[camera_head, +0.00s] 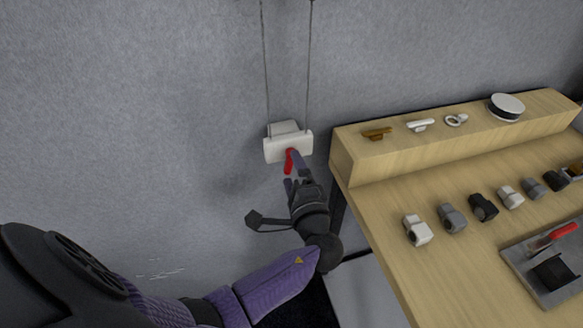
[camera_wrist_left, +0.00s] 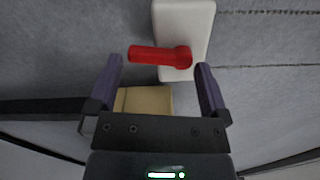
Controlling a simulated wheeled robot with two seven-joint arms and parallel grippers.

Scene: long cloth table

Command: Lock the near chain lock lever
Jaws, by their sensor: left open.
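The chain lock is a white block (camera_head: 288,146) on the grey wall, with two thin dark lines running up from it. Its red lever (camera_head: 289,163) hangs down from the block's front in the head view. In the left wrist view the red lever (camera_wrist_left: 155,55) lies crosswise over the white block (camera_wrist_left: 185,22), its round pivot at the right end. My left gripper (camera_head: 295,172) is open at the lever. In the wrist view its two purple fingers (camera_wrist_left: 160,70) stand at either end of the lever; I cannot tell whether they touch it. My right gripper is not in view.
A wooden table (camera_head: 400,270) with a raised shelf (camera_head: 390,145) stands to the right, bearing several small fittings and a round white-topped puck (camera_head: 507,106). A grey plate with another red lever (camera_head: 564,231) lies at the right. The wall left of the lock is clear.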

